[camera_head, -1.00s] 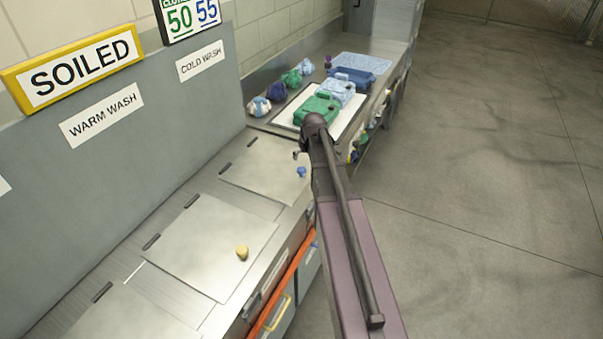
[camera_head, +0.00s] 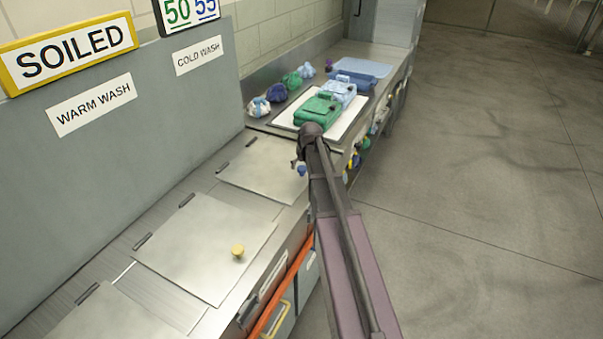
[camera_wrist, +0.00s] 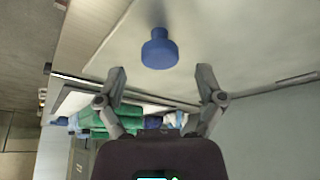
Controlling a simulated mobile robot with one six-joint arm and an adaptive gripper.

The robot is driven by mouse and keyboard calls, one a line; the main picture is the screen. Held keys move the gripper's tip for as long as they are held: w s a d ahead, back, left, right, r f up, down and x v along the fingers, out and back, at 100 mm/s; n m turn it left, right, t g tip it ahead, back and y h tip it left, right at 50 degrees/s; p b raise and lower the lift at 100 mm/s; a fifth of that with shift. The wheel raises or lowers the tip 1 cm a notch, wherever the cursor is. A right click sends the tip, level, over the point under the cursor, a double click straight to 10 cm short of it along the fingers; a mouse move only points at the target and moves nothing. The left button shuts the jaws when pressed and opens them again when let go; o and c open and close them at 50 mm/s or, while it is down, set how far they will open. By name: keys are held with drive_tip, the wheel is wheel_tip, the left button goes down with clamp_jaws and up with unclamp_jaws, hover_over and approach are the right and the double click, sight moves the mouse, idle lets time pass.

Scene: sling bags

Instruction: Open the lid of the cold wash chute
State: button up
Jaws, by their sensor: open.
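The cold wash chute lid (camera_head: 258,168) is a flat grey metal panel below the COLD WASH sign (camera_head: 199,58). It lies shut, flush with the counter. Its blue knob (camera_head: 301,170) stands near the front right edge. In the wrist view the knob (camera_wrist: 159,50) sits just beyond the fingertips, centred between them, above the pale lid (camera_wrist: 230,40). My gripper (camera_wrist: 161,78) is open and empty, with the knob apart from both fingers. In the head view my gripper (camera_head: 296,163) is small, partly hidden by my arm, right by the knob.
The warm wash lid (camera_head: 205,245) with a yellow knob (camera_head: 238,250) lies nearer. Beyond the cold wash lid, a white board (camera_head: 345,125) holds a green bag (camera_head: 317,108) and other bags. An orange rail (camera_head: 285,290) runs along the counter front. The floor at right is clear.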

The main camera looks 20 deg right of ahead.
drive_tip(key=shift+b+x, duration=0.7)
drive_tip(key=shift+x, duration=0.4)
drive_tip(key=shift+c, duration=0.2)
clamp_jaws()
drive_tip(key=shift+a, duration=0.1)
